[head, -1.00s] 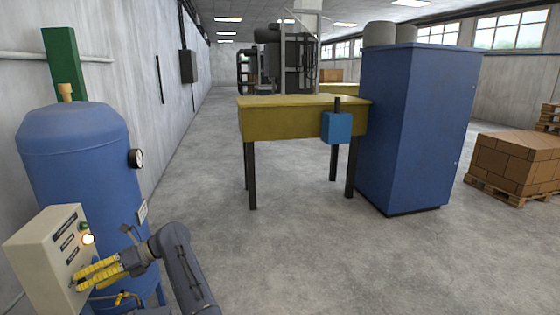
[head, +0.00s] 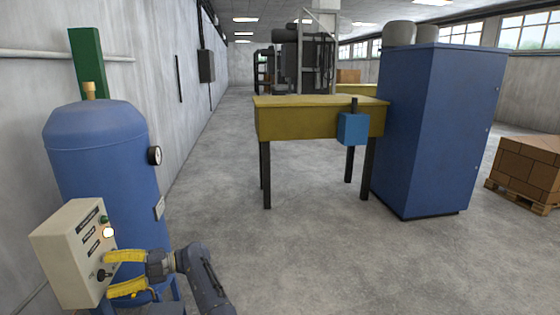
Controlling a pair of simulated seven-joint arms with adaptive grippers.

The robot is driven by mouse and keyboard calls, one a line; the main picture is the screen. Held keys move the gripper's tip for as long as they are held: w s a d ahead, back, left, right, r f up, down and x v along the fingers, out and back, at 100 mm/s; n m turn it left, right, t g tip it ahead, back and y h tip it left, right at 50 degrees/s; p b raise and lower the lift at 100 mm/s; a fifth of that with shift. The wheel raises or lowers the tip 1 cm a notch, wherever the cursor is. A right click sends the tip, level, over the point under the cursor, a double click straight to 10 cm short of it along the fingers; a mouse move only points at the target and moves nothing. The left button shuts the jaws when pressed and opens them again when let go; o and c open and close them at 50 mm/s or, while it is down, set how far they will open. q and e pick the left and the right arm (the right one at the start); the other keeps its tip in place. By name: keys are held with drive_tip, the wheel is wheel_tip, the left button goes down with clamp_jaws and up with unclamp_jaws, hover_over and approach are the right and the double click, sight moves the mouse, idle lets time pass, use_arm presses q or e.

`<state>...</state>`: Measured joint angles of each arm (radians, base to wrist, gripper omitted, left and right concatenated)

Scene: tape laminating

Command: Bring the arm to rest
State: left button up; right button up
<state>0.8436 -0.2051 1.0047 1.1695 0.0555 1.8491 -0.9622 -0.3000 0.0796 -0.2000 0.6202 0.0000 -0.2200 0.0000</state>
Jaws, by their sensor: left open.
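My left gripper (head: 108,274) shows at the lower left, with its two yellow fingers spread apart and nothing between them. Its fingertips are close to the front of a beige control box (head: 67,251), by a dark knob on its lower part. I cannot tell whether they touch the box. My left arm (head: 203,280) is dark grey and bent, reaching in from the bottom edge. My right gripper is not in the picture.
A blue tank (head: 105,165) with a gauge (head: 154,155) stands behind the box, near the wall. A yellow-topped table (head: 318,118) and a tall blue cabinet (head: 437,130) stand ahead. Boxes on a pallet (head: 530,168) are at the right. The middle floor is clear.

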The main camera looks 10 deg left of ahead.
use_arm(q)
drive_tip(key=m+y, duration=0.1)
drive_tip(key=m, duration=0.3)
drive_tip(key=shift+m+y, duration=0.3)
drive_tip(key=shift+y, duration=0.1)
